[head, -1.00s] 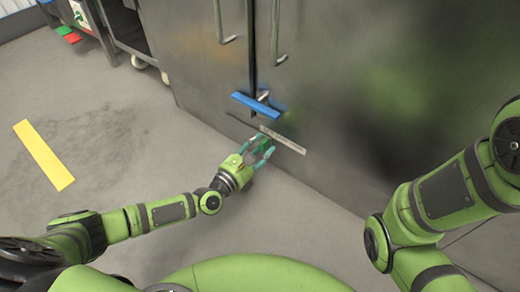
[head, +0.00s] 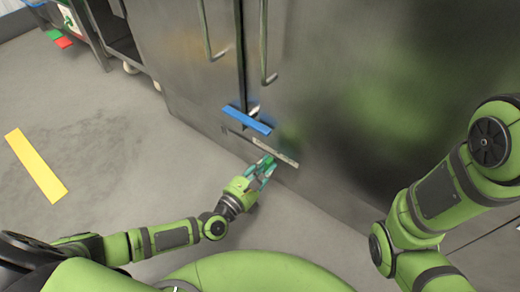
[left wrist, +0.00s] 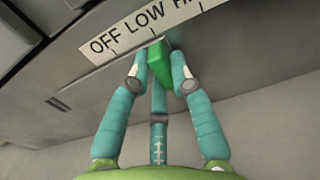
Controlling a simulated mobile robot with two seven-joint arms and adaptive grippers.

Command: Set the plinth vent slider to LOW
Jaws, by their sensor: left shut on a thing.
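The vent slider's green knob (left wrist: 160,65) sits just under the white label strip (left wrist: 150,24) on the plinth. In the left wrist view the strip reads OFF, LOW and a cut-off third word starting with H. The knob's upper end is close to the mark by LOW. My left gripper (left wrist: 160,84) has its teal fingers shut on the knob, one on each side and one below. In the head view the left gripper (head: 263,172) is at the plinth, against the strip (head: 274,152). My right gripper is out of view; only its arm shows.
A blue bar (head: 247,120) sticks out above the strip, beside two long door handles on the steel cabinet (head: 340,110). A yellow floor strip (head: 36,165) lies at the left. A wheeled cart stands at upper left. The floor around my left arm is clear.

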